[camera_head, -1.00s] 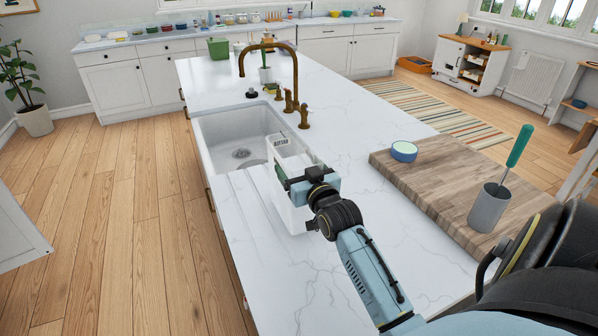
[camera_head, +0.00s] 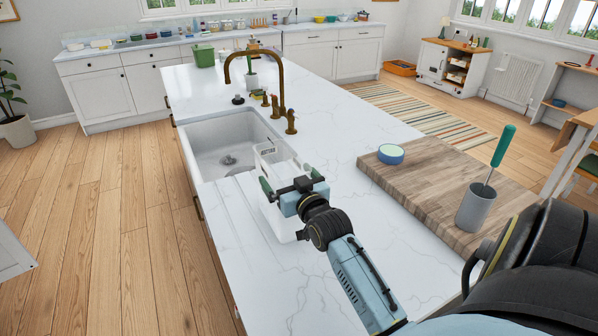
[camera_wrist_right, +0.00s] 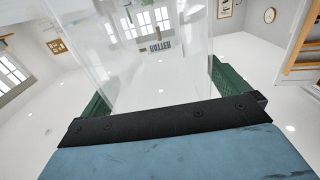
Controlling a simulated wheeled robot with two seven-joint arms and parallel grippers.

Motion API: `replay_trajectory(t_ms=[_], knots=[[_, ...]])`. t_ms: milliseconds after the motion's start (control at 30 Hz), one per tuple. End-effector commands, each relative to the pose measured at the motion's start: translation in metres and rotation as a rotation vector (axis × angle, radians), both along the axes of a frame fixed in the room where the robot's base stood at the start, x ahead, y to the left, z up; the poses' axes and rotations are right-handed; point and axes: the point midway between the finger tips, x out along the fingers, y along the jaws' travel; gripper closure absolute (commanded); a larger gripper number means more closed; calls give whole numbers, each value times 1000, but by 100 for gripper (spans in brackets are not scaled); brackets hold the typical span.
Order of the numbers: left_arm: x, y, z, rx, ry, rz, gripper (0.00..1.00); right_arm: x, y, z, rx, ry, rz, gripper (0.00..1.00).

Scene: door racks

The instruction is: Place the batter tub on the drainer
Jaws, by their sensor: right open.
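The batter tub (camera_head: 274,214) is a clear, tall, white-looking container with a dark label near its top. It stands upright at the near end of the sink, at the grooved drainer (camera_head: 233,204); I cannot tell if its whole base is on the grooves. My right gripper (camera_head: 291,182) is open at the tub's upper part, its green fingers on either side. Contact is unclear. My left gripper is out of view.
The white sink (camera_head: 225,145) and brass tap (camera_head: 283,90) are beyond the tub. To the right, a wooden board (camera_head: 430,185) holds a small blue-rimmed bowl (camera_head: 390,154) and a grey pot (camera_head: 476,207) with a green-handled tool. The marble between is clear.

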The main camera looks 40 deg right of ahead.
Motion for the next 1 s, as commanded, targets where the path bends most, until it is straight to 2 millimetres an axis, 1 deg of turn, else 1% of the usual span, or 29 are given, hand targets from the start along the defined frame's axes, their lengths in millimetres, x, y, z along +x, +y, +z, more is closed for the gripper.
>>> replay_trajectory(t_ms=[300,400,500,600,700,1000], knots=[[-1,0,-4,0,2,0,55,-62,20,-2,1,4,0,0],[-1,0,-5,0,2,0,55,-80,25,-2,1,4,0,0],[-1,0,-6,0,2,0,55,-93,29,-2,1,3,0,0],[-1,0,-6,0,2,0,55,-101,32,-1,1,2,0,0],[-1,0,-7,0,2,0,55,-105,33,0,0,0,0,0],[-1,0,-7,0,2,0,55,-107,34,0,0,1,0,0]])
